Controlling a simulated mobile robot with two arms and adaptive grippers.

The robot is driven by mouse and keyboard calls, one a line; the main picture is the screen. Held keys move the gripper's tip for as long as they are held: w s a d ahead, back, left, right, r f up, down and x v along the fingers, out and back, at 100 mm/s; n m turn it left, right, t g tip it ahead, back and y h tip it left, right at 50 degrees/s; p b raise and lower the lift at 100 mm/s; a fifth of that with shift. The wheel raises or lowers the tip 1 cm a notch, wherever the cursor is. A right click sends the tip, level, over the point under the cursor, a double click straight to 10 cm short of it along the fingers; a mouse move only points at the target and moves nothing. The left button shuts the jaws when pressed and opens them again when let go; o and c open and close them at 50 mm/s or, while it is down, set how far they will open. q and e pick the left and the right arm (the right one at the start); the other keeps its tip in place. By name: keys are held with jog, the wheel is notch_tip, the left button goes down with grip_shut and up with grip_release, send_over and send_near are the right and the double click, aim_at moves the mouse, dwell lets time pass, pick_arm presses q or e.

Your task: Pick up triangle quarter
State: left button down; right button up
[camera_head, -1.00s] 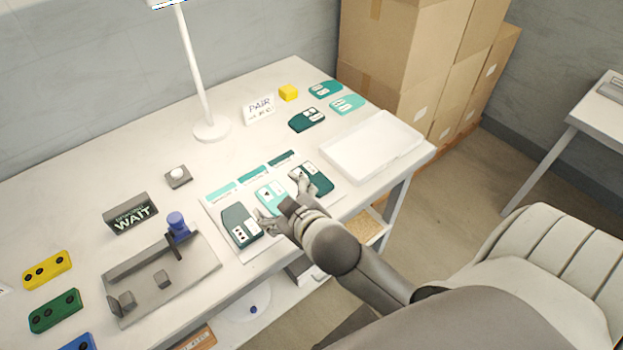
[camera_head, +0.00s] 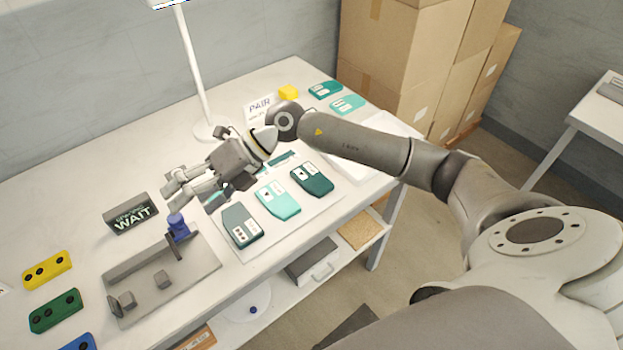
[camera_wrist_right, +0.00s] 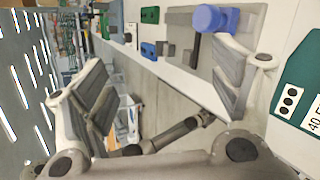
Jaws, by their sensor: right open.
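Three cut-corner tags lie on a pale mat: a grey-green tag with dots (camera_head: 242,226), a light teal tag (camera_head: 278,201) and a dark teal tag (camera_head: 312,180). The marks are too small to tell which bears a triangle. My right gripper (camera_head: 176,193) is open and empty above the table, near the blue knob (camera_head: 176,224) of the press. The right wrist view shows the knob (camera_wrist_right: 212,18) and the dotted tag (camera_wrist_right: 300,90) beyond the fingers.
The grey press fixture (camera_head: 165,280) stands at the front left, behind it a WAIT sign (camera_head: 130,214). Yellow (camera_head: 47,270) and green (camera_head: 55,311) blocks lie at left. My right arm partly covers the white tray (camera_head: 352,170). A lamp post (camera_head: 194,70) rises behind.

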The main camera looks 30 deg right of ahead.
jog(key=w+d+f+h, duration=0.1)
jog(key=d+f+h, duration=0.15)
jog(key=d, duration=0.35)
jog(key=w+d+f+h, duration=0.1)
jog(key=d+h, duration=0.2)
jog(key=d, duration=0.2)
jog(key=m+g+h, duration=0.2)
jog(key=h, duration=0.5)
send_over(311, 178)
jog(key=shift+y, duration=0.25)
jog(key=f, duration=0.2)
jog(key=f+p, duration=0.1)
jog(key=f, duration=0.1)
jog(key=shift+w+d, duration=0.1)
jog(key=shift+d, duration=0.2)
jog(key=f, duration=0.1)
jog(key=f+p, duration=0.1)
jog(key=f, duration=0.1)
jog(key=f+p, duration=0.1)
jog(key=shift+s+a+f, duration=0.2)
jog(key=shift+a+f, duration=0.05)
jog(key=shift+f, duration=0.65)
jog(key=c, duration=1.1)
jog(key=shift+o, duration=0.2)
jog(key=shift+r, duration=0.1)
